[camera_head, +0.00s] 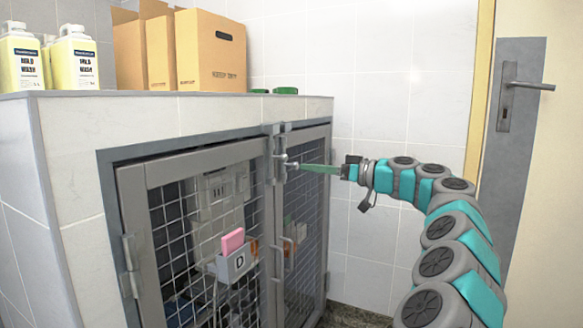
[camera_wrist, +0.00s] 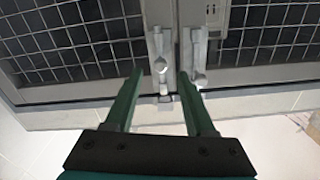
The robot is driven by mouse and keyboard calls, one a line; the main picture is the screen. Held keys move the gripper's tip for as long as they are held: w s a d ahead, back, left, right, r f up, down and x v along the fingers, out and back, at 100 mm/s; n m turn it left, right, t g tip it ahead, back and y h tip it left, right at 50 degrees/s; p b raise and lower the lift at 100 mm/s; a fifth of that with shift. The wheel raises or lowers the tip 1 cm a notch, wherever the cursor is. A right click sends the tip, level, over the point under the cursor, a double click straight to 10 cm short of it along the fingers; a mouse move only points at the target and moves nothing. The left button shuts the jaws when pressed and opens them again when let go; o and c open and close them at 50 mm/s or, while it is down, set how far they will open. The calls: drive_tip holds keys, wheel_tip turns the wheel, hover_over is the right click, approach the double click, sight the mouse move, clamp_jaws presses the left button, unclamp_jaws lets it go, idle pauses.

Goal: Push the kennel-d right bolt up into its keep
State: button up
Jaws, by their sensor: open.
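Two grey bolts sit side by side at the top of the meeting edges. The wrist view shows them upside down, so the right bolt (camera_wrist: 161,66) is its left one. The left bolt (camera_wrist: 199,78) has its knob nearer the top frame than the right bolt's knob. My gripper (camera_wrist: 160,73) is open, its green fingertips on either side of the right bolt. In the head view my gripper (camera_head: 296,166) reaches the bolts from the right. Contact is unclear.
Door handles (camera_head: 289,255) stand out below the bolts. The tiled kennel top (camera_head: 150,112) carries cardboard boxes (camera_head: 205,50), wash bottles (camera_head: 75,58) and small green items (camera_head: 285,90). A room door with a lever handle (camera_head: 528,86) is at the right.

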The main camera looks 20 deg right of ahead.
sight(296, 165)
drive_tip(key=shift+x, duration=2.8)
drive_tip(key=shift+c, duration=0.2)
clamp_jaws()
